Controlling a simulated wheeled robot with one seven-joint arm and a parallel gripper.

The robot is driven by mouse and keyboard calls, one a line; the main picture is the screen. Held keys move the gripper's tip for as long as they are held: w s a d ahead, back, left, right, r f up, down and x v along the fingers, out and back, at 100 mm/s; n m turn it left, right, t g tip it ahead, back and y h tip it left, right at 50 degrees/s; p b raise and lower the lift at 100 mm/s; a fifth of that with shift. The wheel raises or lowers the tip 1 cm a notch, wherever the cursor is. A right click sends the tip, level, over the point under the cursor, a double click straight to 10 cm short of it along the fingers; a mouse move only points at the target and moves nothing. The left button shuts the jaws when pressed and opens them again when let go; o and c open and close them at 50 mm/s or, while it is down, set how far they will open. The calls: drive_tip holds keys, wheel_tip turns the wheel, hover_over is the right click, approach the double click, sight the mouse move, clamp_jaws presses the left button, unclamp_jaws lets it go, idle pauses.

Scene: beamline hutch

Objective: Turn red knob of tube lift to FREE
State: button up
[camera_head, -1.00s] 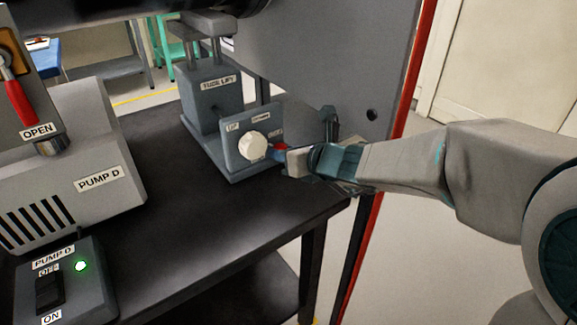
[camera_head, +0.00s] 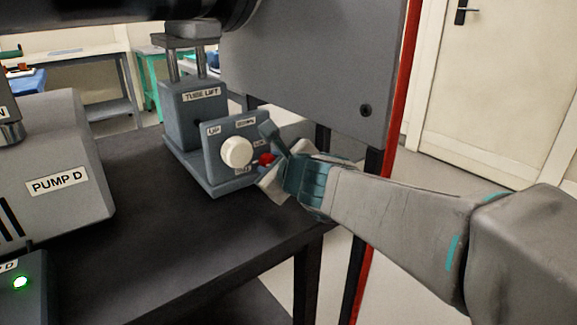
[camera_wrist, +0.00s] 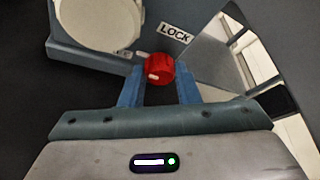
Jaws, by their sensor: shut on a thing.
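The tube lift (camera_head: 192,110) stands on the dark table, its panel (camera_head: 218,160) facing me with a big white knob (camera_head: 236,152) and labels UP and DOWN. The small red knob (camera_head: 265,158) is right of the white knob; in the wrist view (camera_wrist: 159,67) it sits between my blue fingers. My gripper (camera_head: 272,160) is shut on the red knob; it also shows in the wrist view (camera_wrist: 160,84). The LOCK label (camera_wrist: 174,33) is above the knob there. A pale mark on the knob points lower left.
Pump D (camera_head: 55,170) stands at the left of the table (camera_head: 180,250), with a green light (camera_head: 20,282) in front. A big grey plate (camera_head: 310,60) rises behind the lift, edged by a red strip (camera_head: 385,160).

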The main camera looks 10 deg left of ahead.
drive_tip(key=shift+a, duration=0.1)
idle(0.6)
drive_tip(key=o, duration=1)
drive_tip(key=shift+c, duration=0.2)
drive_tip(key=shift+r, duration=0.1)
